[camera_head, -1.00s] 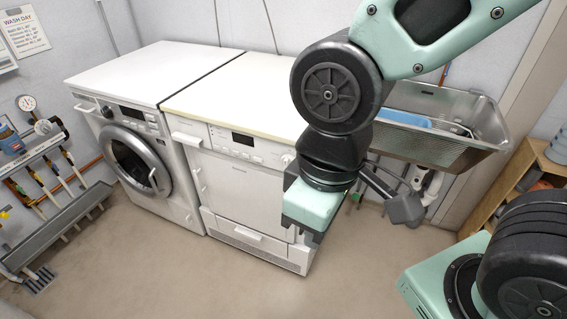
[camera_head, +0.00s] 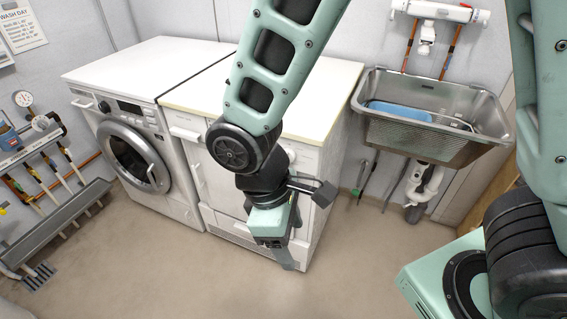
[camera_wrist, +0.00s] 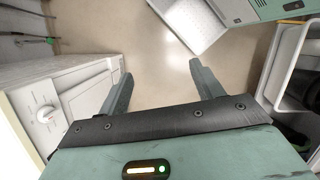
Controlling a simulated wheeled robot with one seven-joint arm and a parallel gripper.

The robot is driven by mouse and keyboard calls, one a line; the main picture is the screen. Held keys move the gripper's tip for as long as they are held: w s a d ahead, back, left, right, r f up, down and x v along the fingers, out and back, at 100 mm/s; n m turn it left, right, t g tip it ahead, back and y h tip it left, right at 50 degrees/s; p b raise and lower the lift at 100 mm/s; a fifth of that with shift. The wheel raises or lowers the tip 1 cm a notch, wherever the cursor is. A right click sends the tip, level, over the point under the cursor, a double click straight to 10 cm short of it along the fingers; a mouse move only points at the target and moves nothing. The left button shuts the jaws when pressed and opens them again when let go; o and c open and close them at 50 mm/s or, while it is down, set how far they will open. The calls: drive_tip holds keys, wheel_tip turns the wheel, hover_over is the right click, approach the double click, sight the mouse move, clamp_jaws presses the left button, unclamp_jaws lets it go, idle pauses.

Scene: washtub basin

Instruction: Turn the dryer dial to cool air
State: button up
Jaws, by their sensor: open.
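The dryer (camera_head: 318,185) is the white right-hand machine, its front partly hidden behind my arm. Its round white dial (camera_wrist: 46,114) shows at the left of the wrist view, on the control panel, with a small red mark. In the head view the dial (camera_head: 291,156) is barely visible beside my arm. My gripper (camera_wrist: 161,72) is open and empty, its two fingers apart over bare floor in the wrist view. In the head view my gripper (camera_head: 289,261) hangs low in front of the dryer, below the dial and not touching it. The dial's markings are too small to read.
A washing machine (camera_head: 125,150) with a round door stands left of the dryer. A metal washtub (camera_head: 430,110) holding a blue thing (camera_head: 398,111) is on the wall to the right. The floor (camera_head: 190,275) in front of the machines is clear.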

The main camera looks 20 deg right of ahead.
drive_tip(key=w+d+f+n+t+h+b, duration=0.1)
drive_tip(key=w+d+f+n+t+h, duration=0.1)
drive_tip(key=w+f+n+h, duration=0.4)
drive_tip(key=w+d+f+n+t+h+b, duration=0.15)
drive_tip(key=w+f, duration=0.25)
drive_tip(key=f, duration=0.4)
drive_tip(key=w+a+r+n+t+h, duration=0.1)
drive_tip(key=w+a+n+t+h, duration=0.3)
drive_tip(key=w+n+t, duration=0.55)
drive_tip(key=w+d+m+t+y+p, duration=0.1)
drive_tip(key=w+d+p, duration=0.1)
drive_tip(key=w+d, duration=0.9)
drive_tip(key=shift+w+d+m, duration=0.3)
drive_tip(key=shift+w+d, duration=0.1)
drive_tip(key=shift+w, duration=0.2)
drive_tip(key=c, duration=1)
